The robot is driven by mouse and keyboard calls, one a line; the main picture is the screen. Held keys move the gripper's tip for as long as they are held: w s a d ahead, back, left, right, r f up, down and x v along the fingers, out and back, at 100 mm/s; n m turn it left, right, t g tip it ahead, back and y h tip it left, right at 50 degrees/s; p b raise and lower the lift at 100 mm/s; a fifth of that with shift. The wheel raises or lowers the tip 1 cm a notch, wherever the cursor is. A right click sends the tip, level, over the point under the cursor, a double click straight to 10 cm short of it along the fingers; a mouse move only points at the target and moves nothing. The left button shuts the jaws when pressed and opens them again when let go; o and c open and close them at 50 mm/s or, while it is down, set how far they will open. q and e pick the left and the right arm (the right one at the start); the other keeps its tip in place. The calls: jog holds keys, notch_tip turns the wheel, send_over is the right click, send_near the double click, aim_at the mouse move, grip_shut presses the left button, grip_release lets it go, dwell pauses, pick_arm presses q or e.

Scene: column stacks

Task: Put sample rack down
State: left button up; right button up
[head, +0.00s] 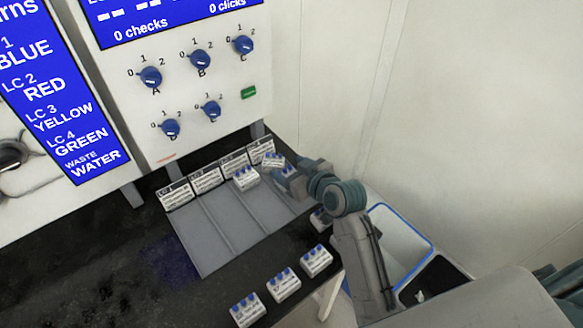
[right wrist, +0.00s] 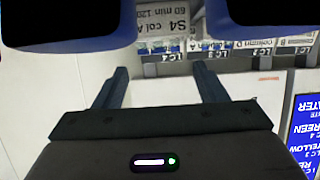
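In the head view a white sample rack with blue caps (head: 273,160) is at the far right end of the grey lane mat (head: 207,238), by the last label card. My right gripper (head: 290,177) is right beside it; the fingertips are partly hidden by the wrist. In the right wrist view the two fingers (right wrist: 158,72) are apart with a clear gap between them. A white label face marked S4 (right wrist: 165,22) shows upside down just beyond the tips, not touched by either finger. My left gripper is not in view.
Another rack (head: 246,178) stands at the back of the mat. Several racks, such as one (head: 284,287), stand along the black table's front edge (head: 215,300). Label cards line the back. A blue-rimmed bin (head: 402,235) is at right. The mat's front is clear.

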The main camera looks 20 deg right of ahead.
jog(key=shift+f, duration=0.3)
jog(key=shift+r, duration=0.35)
jog(key=r+b+v, duration=0.1)
jog(key=b+v, duration=0.1)
jog(key=v, duration=1)
